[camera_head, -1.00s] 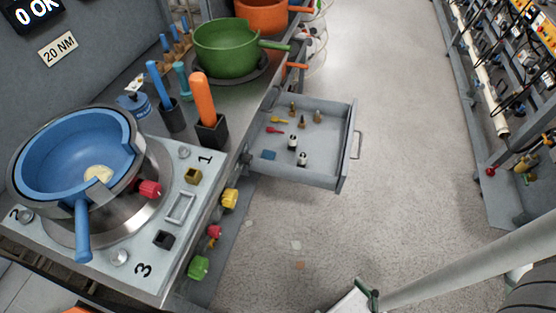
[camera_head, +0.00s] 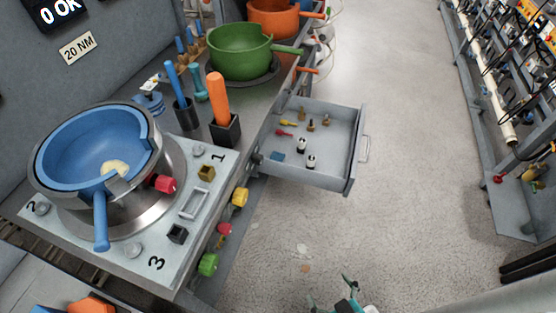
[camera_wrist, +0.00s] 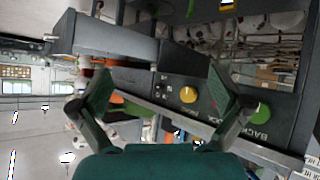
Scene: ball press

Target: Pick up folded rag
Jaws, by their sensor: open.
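A small flat blue square (camera_head: 278,156) lies in the near left corner of the open drawer (camera_head: 318,182); it may be the folded rag, but it is too small to be sure. My gripper (camera_head: 331,291) is at the bottom edge of the head view, below the drawer in the picture and well apart from it. Its fingers are spread with nothing between them. In the wrist view my gripper (camera_wrist: 158,74) is also open and empty, facing a dark panel with a yellow knob (camera_wrist: 188,94). I cannot make out the rag there.
The drawer also holds several small bottles and coloured pieces. The bench on the left carries a blue pot (camera_head: 75,157), a green pan (camera_head: 236,53) and an orange handle (camera_head: 217,96) in a black holder. Open floor (camera_head: 410,190) lies to the right, with a rack (camera_head: 500,120) beyond.

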